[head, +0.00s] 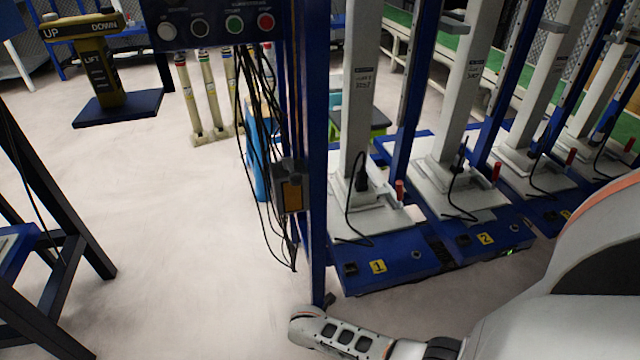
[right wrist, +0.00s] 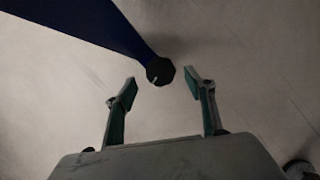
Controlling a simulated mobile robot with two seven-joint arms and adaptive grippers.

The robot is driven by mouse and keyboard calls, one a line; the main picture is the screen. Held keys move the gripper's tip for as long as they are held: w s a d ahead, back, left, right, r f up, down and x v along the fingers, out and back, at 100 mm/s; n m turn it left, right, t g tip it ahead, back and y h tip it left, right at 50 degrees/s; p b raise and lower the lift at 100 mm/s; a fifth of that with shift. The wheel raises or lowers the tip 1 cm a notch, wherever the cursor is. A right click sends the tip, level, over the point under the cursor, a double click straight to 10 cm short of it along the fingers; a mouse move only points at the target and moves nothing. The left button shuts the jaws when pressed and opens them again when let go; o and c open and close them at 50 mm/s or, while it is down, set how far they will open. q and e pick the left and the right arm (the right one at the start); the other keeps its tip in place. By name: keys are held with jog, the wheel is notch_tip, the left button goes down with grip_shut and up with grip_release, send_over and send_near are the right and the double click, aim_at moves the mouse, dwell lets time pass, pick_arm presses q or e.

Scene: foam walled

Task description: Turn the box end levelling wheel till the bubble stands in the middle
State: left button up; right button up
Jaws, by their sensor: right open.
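A dark round wheel (right wrist: 160,71) with a small pale mark shows in the right wrist view at the end of a blue beam (right wrist: 90,28). In the head view a small dark part (head: 329,299) at the foot of the blue post (head: 314,200) may be the same wheel. My right gripper (right wrist: 160,80) is open, its fingertips on either side of the wheel's near edge with gaps showing. Whether the wheel lies at fingertip depth I cannot tell. In the head view my right arm reaches in from the lower right; its fingers are not clear. No bubble is visible.
A blue control box (head: 215,24) with several buttons is at the top, cables hanging beside the post. Blue bases (head: 400,268) with grey columns stand to the right. A yellow lift pedestal (head: 103,75) stands back left. The floor (head: 190,240) left of the post is clear.

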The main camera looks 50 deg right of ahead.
jog(key=shift+v, duration=1.85)
